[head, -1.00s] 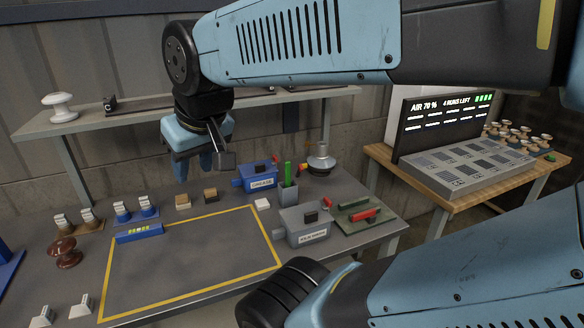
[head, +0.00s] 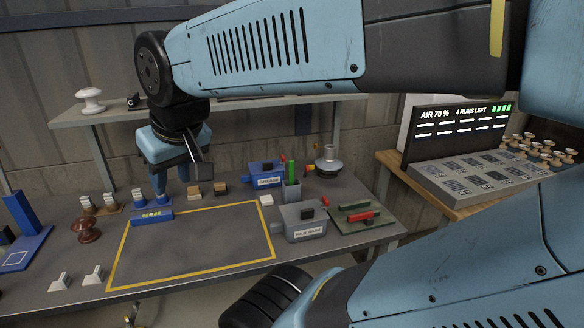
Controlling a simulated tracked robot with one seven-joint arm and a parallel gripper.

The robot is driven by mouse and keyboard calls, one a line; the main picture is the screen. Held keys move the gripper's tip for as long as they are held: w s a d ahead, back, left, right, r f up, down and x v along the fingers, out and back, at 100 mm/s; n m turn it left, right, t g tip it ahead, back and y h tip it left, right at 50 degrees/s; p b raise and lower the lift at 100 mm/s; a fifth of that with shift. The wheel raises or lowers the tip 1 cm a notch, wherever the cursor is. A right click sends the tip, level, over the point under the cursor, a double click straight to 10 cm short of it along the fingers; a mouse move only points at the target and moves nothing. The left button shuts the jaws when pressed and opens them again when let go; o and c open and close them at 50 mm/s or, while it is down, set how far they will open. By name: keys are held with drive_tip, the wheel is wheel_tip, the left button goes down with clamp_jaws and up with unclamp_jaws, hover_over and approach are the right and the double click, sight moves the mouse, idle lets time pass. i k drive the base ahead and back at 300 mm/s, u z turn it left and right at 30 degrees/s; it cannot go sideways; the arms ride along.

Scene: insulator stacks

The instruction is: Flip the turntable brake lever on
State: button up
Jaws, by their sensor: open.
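I cannot pick out a turntable brake lever for certain. A red bar-shaped handle (head: 362,217) lies on a green plate (head: 345,228) at the right of the bench; I cannot tell whether it is that lever. My gripper (head: 182,178) hangs open and empty, pointing down over the back left of the bench. In the picture it overlaps the area by a blue box with small lights (head: 152,215) and blue white-topped pieces (head: 138,196). No contact is visible. My upper arm crosses the top of the view.
The bench has a yellow-outlined area (head: 190,262), clear inside. A shelf (head: 75,119) runs behind. A display (head: 455,130) stands on the right table.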

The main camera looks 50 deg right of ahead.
sight(308, 170)
drive_tip(key=k, duration=0.85)
drive_tip(key=z, duration=1.45)
drive_tip(key=i, duration=1)
drive_tip(key=z, duration=0.05)
